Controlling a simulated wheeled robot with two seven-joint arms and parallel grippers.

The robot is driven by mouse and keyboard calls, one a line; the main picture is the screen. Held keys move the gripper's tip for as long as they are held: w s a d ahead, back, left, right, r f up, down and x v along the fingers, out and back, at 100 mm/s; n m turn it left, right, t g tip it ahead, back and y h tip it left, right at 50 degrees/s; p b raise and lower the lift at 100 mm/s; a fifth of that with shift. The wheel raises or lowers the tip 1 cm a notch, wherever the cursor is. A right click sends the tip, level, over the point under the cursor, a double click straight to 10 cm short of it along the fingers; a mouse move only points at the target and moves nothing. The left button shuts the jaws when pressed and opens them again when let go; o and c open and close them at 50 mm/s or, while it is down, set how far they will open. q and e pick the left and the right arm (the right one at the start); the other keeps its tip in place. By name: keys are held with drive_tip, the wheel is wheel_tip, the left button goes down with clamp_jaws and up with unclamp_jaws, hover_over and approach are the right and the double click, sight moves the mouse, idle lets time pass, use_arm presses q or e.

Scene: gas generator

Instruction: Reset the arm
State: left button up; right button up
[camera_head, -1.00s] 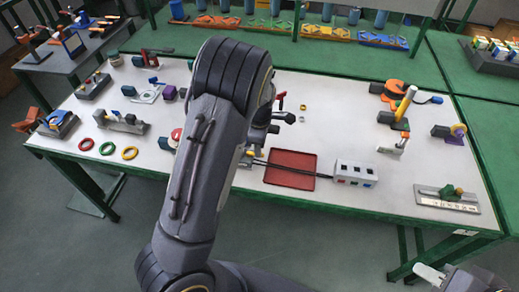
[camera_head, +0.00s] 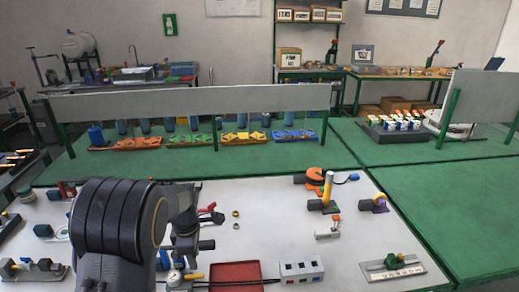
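My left arm rises from the bottom left of the head view. Its dark grey links cover part of the white work table (camera_head: 262,222). My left gripper (camera_head: 188,242) is mostly hidden behind the arm's wrist, over the table left of the red tray (camera_head: 236,273). I cannot see whether its fingers are open or shut, or whether they hold anything. My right gripper is out of view.
A grey box with buttons (camera_head: 302,271) sits right of the red tray. A metal plate with a green part (camera_head: 392,267) lies at the table's right. An orange and yellow device (camera_head: 327,188) stands behind. Green tables extend beyond; the table's middle is fairly clear.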

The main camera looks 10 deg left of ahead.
use_arm(q)
drive_tip(key=s+d+r+m+t+h, duration=0.1)
drive_tip(key=s+r+m, duration=0.3)
drive_tip(key=s, duration=0.5)
drive_tip(key=s+d+r+m+t+h, duration=0.1)
drive_tip(key=s+r+m, duration=0.3)
drive_tip(key=s+m, duration=0.4)
drive_tip(key=s+d+r+m+t+h, duration=0.1)
drive_tip(key=s+d+r+m+t, duration=0.1)
drive_tip(key=s+m, duration=0.4)
drive_tip(key=s+r+t, duration=0.1)
drive_tip(key=s, duration=0.2)
drive_tip(key=shift+s+d+r+m+t+h, duration=0.3)
drive_tip(key=shift+d+r+m, duration=0.05)
drive_tip(key=shift+r+m, duration=0.05)
